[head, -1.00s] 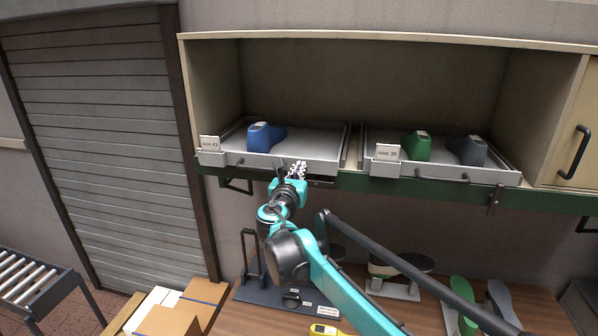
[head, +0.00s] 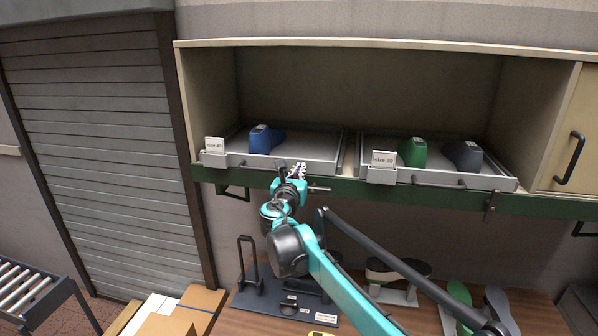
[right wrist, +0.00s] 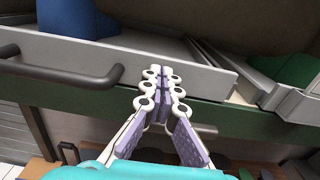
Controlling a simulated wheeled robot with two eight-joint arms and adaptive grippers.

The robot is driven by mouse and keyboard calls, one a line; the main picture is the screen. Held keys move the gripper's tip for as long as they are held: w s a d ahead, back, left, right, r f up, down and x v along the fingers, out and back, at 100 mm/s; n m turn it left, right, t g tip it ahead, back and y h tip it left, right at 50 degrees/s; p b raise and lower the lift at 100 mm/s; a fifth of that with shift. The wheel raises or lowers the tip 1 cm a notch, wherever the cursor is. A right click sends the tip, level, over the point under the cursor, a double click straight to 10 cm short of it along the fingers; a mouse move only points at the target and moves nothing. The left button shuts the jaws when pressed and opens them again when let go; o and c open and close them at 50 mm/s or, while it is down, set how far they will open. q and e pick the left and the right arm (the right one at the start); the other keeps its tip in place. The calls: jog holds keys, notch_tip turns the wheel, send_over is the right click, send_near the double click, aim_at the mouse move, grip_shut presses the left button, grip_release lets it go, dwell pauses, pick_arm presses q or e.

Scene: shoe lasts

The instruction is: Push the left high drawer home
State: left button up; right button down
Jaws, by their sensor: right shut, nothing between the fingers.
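The left high drawer (head: 315,163) is a grey tray with a "size 43" card (head: 214,145) at its left front corner and a dark bar handle. A blue shoe last (head: 266,139) stands in it. My right gripper (head: 298,170) is shut and empty at the right part of this drawer's front. In the right wrist view, its closed fingertips (right wrist: 162,76) reach the grey front panel (right wrist: 190,70), right of the handle (right wrist: 75,76); they look touching or nearly so. My left gripper is not in view.
The right drawer (head: 490,182), with a "size 39" card, holds a green last (head: 413,153) and a dark grey last (head: 463,155). A green rail (head: 545,206) runs along the cabinet's lower edge. A bench (head: 250,322) with stands and soles lies below.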

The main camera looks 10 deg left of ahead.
jog(key=shift+s+a+f, duration=0.1)
jog(key=shift+s, duration=0.3)
jog(key=s+b, duration=0.1)
jog(key=s, duration=1.2)
jog(key=shift+s+a, duration=0.15)
jog(key=shift+a, duration=0.05)
jog(key=s+d+f+m+g+h+b, duration=0.25)
jog(key=s+d+f+m+b, duration=0.25)
jog(key=d+f+m+b, duration=0.6)
jog(key=s+d+f+m+g+h+b, duration=0.1)
jog(key=s+d+f+m+g+b, duration=0.4)
jog(key=d+f, duration=1.05)
jog(key=s+d+f+m+g+y+b, duration=0.1)
jog(key=s+f+m+b, duration=0.4)
jog(key=f, duration=0.5)
jog(key=s+d+f+m+g+y+b, duration=0.1)
jog(key=s+f+m+b, duration=0.4)
jog(key=f, duration=0.5)
jog(key=s+d+f+m+g+y+b, duration=0.1)
jog(key=s+d+f+m+y+b, duration=0.1)
jog(key=s+f+m+b, duration=0.3)
jog(key=s+d+f+m, duration=0.1)
jog(key=s+f+m, duration=0.2)
jog(key=f, duration=0.3)
jog(key=shift+s+d+m, duration=0.3)
jog(key=shift+s+m, duration=0.1)
jog(key=shift+m, duration=0.4)
jog(key=shift+g, duration=0.25)
